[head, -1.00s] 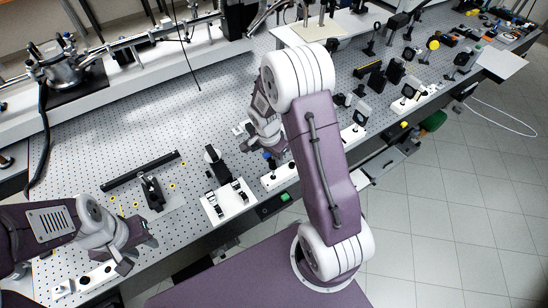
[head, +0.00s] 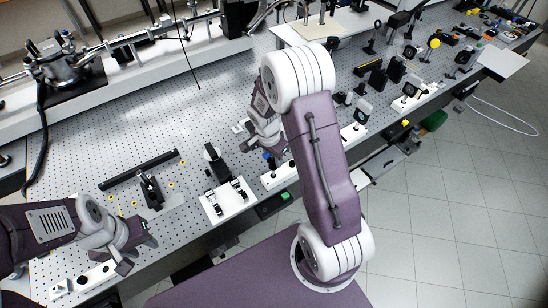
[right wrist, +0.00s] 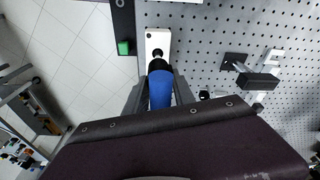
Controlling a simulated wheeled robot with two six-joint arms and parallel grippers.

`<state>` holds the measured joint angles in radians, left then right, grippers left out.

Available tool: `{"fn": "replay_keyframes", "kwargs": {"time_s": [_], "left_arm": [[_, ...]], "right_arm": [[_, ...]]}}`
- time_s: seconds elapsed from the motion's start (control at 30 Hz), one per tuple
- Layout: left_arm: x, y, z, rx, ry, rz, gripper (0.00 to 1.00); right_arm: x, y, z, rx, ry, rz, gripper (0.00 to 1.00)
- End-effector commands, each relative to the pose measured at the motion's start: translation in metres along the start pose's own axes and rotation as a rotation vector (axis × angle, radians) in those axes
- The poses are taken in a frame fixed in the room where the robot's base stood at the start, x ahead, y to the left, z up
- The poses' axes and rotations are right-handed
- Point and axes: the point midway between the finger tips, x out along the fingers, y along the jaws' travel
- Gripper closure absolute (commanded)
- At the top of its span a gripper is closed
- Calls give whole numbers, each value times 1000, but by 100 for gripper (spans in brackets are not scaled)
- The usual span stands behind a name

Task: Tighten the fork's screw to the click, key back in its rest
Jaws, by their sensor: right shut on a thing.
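My right gripper (right wrist: 160,92) is shut on a blue handle (right wrist: 160,88), apparently the key, in the right wrist view. The handle points toward a white block (right wrist: 157,38) with a dark round knob; whether its tip is seated there is hidden.
A perforated table (head: 110,155) carries a black rail (head: 140,169), a white plate with black clamps (head: 228,201) and a white strip with dark holes (head: 95,277). Several optics mounts crowd the right. Bare table lies behind the rail.

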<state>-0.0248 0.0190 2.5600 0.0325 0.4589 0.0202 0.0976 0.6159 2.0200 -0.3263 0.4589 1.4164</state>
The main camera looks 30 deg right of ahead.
Motion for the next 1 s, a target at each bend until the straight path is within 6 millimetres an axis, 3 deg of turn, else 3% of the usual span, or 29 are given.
{"fn": "replay_keyframes", "kwargs": {"time_s": [0.5, 0.53, 0.6, 0.9, 1.0], "left_arm": [[24, 0, 2, 0, 0, 0, 64], [21, 0, 2, 0, 0, 0, 64], [20, 0, 2, 0, 0, 0, 64], [21, 0, 2, 0, 0, 0, 64], [23, 0, 2, 0, 0, 0, 64]], "right_arm": [[24, -1, 3, 0, 1, -2, 100], [20, -1, 3, 0, 1, -2, 61], [20, -1, 3, 0, 1, -2, 44], [20, 0, 3, 0, 1, -1, 44], [10, -1, 3, -1, 3, -3, 44]]}}
